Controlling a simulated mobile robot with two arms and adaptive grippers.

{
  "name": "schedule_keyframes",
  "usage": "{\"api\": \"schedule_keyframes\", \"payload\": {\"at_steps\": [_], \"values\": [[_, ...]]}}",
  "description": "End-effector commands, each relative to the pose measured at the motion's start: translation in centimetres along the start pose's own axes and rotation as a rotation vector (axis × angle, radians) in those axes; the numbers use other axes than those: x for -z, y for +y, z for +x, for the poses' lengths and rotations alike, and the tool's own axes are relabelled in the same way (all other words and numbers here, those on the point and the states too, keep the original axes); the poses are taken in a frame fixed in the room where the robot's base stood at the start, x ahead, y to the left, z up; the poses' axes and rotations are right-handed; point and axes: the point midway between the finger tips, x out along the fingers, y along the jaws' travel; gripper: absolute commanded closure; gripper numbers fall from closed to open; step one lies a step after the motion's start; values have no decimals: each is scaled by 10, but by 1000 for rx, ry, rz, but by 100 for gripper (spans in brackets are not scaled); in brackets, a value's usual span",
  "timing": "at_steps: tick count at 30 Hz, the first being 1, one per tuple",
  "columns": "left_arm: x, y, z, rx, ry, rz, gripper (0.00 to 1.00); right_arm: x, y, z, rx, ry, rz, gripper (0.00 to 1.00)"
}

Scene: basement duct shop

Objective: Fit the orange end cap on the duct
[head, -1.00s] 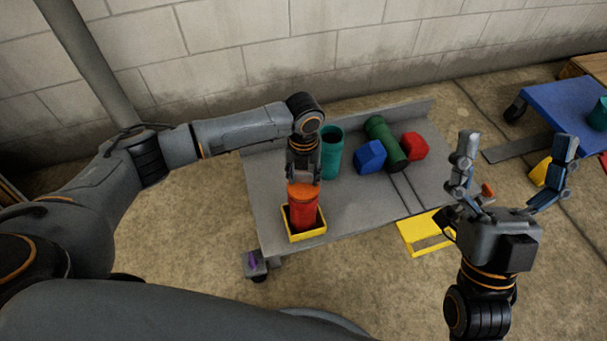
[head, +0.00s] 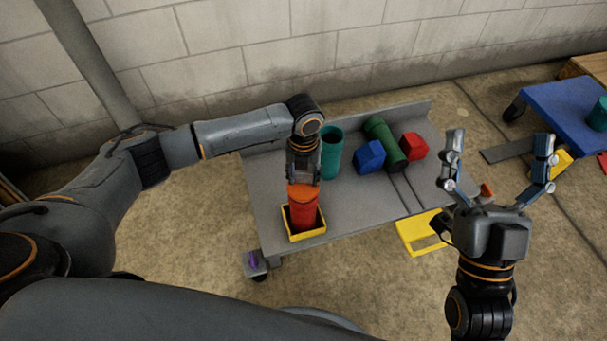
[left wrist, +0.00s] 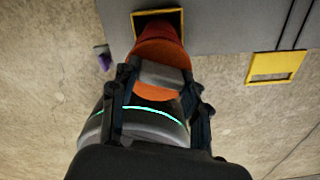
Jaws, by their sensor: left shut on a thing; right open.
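The red duct (head: 303,214) stands upright in a shallow yellow tray (head: 305,239) at the near left corner of the grey cart. The orange end cap (head: 303,191) is on the duct's top end; I cannot tell how deeply it sits. My left gripper (head: 303,182) points down from above and is shut on the cap. In the left wrist view the cap (left wrist: 158,90) lies between the fingers, with the red duct (left wrist: 157,31) beyond it. My right gripper (head: 498,160) is open and empty, off the cart's right side.
The grey cart (head: 271,180) also carries a teal cup (head: 331,158), a blue block (head: 370,157), a green cylinder (head: 384,142) and a red block (head: 414,146). A yellow frame (head: 422,232) is at the cart's near right edge. A blue platform (head: 565,98) stands far right.

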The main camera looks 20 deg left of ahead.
Motion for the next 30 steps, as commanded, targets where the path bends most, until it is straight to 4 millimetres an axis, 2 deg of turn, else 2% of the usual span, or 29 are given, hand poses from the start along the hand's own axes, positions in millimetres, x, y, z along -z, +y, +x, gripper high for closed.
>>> {"api": "schedule_keyframes", "payload": {"at_steps": [15,30], "values": [[0,0,0,0,0,0,86,-12,1,-2,-3,-69,-1,4],[0,0,4,0,0,0,86,-6,1,-2,-2,-35,-2,4]]}}
